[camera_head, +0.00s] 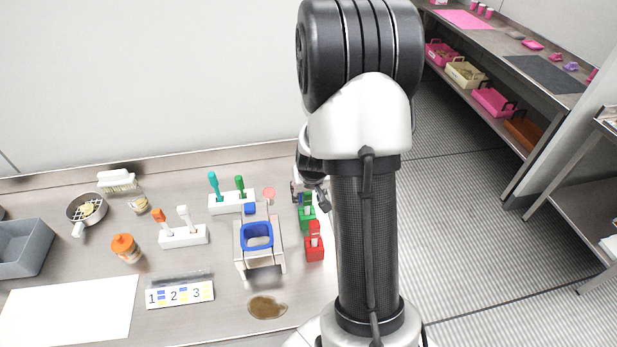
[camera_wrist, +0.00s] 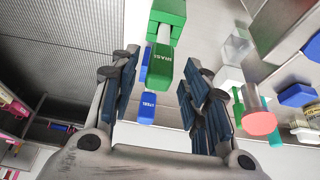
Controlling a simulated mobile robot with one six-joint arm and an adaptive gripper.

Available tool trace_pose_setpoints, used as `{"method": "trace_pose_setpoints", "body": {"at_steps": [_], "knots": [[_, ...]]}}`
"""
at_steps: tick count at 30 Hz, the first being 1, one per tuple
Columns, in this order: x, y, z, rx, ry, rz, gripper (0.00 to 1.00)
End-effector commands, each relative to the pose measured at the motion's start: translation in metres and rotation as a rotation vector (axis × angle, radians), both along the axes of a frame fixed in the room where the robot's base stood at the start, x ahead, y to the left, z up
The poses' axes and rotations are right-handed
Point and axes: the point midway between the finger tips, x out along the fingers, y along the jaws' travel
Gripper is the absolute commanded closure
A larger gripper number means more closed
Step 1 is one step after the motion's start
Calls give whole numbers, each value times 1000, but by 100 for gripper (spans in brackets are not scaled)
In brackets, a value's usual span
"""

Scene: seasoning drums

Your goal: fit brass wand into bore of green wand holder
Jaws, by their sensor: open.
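The green wand holder (camera_head: 307,219) stands on the bench, partly behind my arm; it also shows in the wrist view (camera_wrist: 168,10). The green head marked BRASS (camera_wrist: 164,68) appears to be the brass wand's grip. A short pale section joins it to the holder, so the wand looks upright in the bore; how deep it sits is hidden. My gripper (camera_wrist: 160,82) is open, with one finger on each side of the green head and gaps visible. In the head view my gripper (camera_head: 304,190) is mostly hidden behind my arm.
A red piece (camera_head: 314,245) stands close in front of the green holder. A blue head marked STEEL (camera_wrist: 147,108) is between my fingers' lower parts in the wrist view. A white stand with a blue ring (camera_head: 257,237) is to the left. A brown spill (camera_head: 267,307) lies in front.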

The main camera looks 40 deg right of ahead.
Motion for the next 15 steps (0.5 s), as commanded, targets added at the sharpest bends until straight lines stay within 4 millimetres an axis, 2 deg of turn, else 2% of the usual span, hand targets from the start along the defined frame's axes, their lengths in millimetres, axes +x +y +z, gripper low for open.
{"method": "trace_pose_setpoints", "body": {"at_steps": [1, 3, 6, 15], "knots": [[-5, 8, 16, 0, 1, 4, 57], [-11, 17, 31, 0, 1, 4, 57], [-19, 20, 54, -2, -1, 2, 57], [-41, 34, 111, -2, -2, 2, 57]]}}
